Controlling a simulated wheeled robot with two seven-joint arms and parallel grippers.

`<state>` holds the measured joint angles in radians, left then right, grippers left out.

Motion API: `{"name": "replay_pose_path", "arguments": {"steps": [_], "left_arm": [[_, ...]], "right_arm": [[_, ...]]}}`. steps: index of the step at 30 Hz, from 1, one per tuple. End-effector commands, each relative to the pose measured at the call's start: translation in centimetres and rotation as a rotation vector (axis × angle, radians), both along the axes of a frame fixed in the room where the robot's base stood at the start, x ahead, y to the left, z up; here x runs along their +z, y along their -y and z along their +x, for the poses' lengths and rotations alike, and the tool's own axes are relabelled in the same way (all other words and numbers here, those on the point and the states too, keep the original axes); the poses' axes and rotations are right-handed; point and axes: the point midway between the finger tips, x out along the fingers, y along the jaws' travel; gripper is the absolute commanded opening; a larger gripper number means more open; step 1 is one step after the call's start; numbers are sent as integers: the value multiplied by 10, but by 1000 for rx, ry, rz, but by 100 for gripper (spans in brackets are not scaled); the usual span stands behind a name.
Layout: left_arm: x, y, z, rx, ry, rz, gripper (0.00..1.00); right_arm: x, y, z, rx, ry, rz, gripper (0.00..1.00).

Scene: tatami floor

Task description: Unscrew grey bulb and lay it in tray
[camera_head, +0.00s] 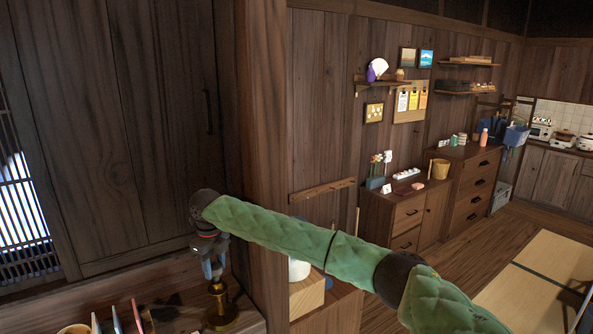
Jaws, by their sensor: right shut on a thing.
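My right gripper (216,276) points down over a small brass lamp stand (222,318) on the wooden surface at the lower left. Its jaws are shut at the top of the stand, where the grey bulb sits. The bulb is mostly hidden by the fingers, and I cannot tell whether it is still in the socket. A dark flat patch (170,314) lies left of the stand; I cannot tell whether it is the tray. My left gripper is not in view.
Several thin upright items (116,316) and a round bowl (75,329) stand left of the lamp. A wooden post (262,150) rises close to the right. My green-sleeved right arm crosses the lower middle. Drawer cabinets (405,215) stand farther off.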

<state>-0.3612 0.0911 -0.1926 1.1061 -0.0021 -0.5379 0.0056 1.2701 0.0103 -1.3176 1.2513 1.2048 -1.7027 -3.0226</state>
Motion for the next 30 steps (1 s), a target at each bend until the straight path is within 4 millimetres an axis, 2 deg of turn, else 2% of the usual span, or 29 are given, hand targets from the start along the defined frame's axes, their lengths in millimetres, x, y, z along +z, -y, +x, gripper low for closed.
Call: {"name": "replay_pose_path", "arguments": {"steps": [21,30], "left_arm": [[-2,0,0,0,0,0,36],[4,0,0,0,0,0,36]], "right_arm": [[23,0,0,-1,0,0,26],[34,0,0,-1,0,0,26]]}}
